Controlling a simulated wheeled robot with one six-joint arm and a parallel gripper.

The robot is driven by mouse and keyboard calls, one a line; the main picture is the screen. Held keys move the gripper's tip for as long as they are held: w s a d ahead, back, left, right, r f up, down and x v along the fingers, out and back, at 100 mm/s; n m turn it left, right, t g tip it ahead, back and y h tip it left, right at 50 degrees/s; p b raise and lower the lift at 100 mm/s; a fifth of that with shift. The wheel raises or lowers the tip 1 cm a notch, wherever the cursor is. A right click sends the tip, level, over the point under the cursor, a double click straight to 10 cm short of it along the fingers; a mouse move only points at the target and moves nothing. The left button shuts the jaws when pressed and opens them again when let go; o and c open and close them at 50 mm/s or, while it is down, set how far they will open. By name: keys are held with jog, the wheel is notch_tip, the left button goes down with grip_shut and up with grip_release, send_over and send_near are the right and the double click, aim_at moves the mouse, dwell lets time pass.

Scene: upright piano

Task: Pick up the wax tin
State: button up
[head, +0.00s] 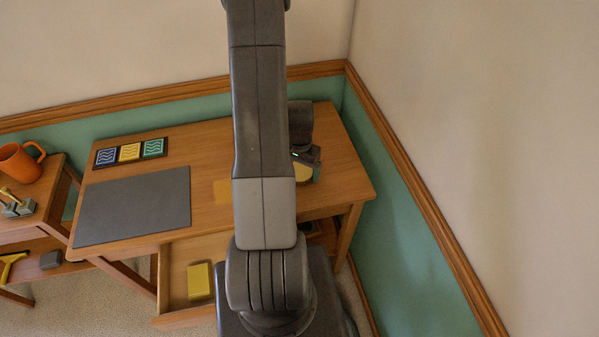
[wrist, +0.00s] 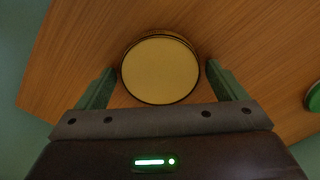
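The wax tin, a round tin with a pale yellow lid and dark rim (wrist: 160,70), stands on the wooden desk. In the head view the tin (head: 303,172) shows in part below my gripper (head: 308,160), near the desk's right end. In the wrist view my gripper (wrist: 160,76) is open, with one green finger on each side of the tin. A narrow gap seems to show at both fingertips. The tin's lower side is mostly hidden.
The desk (head: 340,170) holds a dark mat (head: 135,205) and a three-tile panel (head: 130,152). An open drawer (head: 178,275) holds a yellow block (head: 200,281). A side table at left bears an orange mug (head: 18,163). A green round thing (wrist: 314,97) is at the wrist view's right.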

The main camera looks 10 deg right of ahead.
jog(key=c, duration=0.8)
jog(key=shift+r, duration=0.1)
